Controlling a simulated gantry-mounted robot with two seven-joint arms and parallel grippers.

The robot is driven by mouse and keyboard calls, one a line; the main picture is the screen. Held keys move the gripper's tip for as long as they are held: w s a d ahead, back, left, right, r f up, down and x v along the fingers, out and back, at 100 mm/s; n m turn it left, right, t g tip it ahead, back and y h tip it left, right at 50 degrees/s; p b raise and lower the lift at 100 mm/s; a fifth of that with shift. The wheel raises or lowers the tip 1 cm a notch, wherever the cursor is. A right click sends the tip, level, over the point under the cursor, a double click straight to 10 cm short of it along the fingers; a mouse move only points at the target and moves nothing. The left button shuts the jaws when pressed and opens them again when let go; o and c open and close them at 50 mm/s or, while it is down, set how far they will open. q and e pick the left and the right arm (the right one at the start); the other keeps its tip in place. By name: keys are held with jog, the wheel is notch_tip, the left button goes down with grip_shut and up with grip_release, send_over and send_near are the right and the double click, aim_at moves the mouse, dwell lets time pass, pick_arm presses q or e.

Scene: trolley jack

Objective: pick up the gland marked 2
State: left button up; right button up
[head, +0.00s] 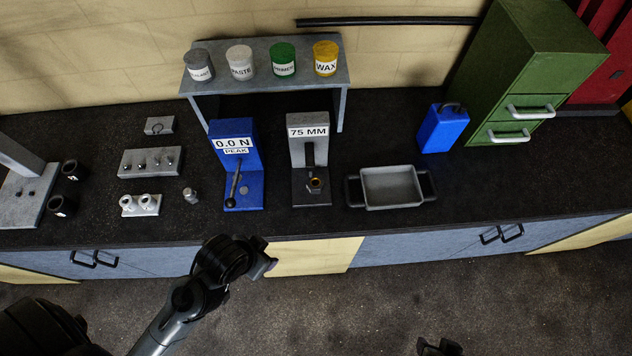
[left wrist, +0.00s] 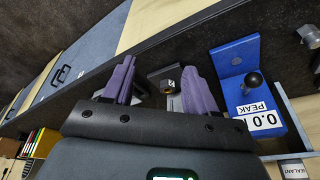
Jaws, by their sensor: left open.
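A small grey metal fitting (head: 190,195) stands on the dark bench left of the blue gauge; its mark is too small to read in the head view. My left gripper (head: 266,262) is at the bench's front side, apart from the fitting. Its purple fingers (left wrist: 158,85) are open and empty. A dark part at the bottom edge, probably my right gripper (head: 438,347), is cut off.
Left of the fitting are a white holder (head: 127,209) with two round pieces, a grey block (head: 127,165) and two black cylinders (head: 73,171). The blue gauge (head: 250,165), grey 75 MM stand (head: 298,155) and tray (head: 391,204) stand to the right. Bare bench lies between them.

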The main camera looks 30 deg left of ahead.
dwell(0.4)
pick_arm(q)
jog(key=o, duration=0.8)
jog(key=shift+c, duration=0.2)
